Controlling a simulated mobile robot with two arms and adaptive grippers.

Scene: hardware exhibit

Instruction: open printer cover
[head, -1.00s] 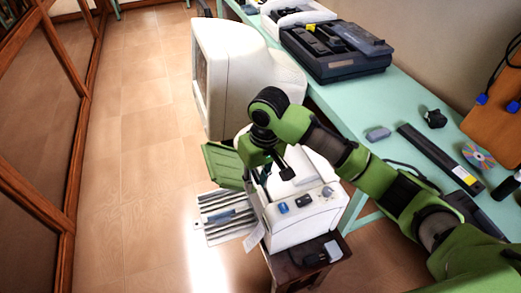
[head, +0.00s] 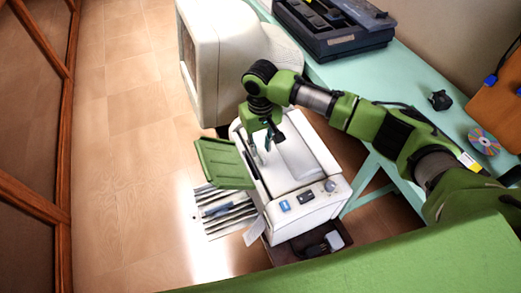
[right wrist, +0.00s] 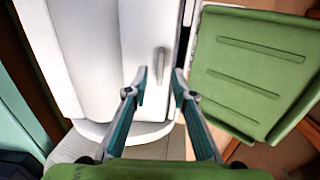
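The white printer (head: 318,204) stands low in the middle of the head view, with blue and dark buttons and a knob on its near end. Its white top cover (right wrist: 136,30) fills the upper middle of the right wrist view. A small grey handle (right wrist: 161,62) stands on that cover. My right gripper (head: 262,148) is over the left part of the printer top. In the right wrist view the gripper (right wrist: 160,82) is open, with its fingertips on either side of the handle's lower end; I cannot tell whether they touch it. My left gripper is not in view.
A white monitor (head: 222,60) stands behind. A mint table (head: 385,75) lies to the right with a dark device (head: 330,25). The tiled floor at left is clear.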

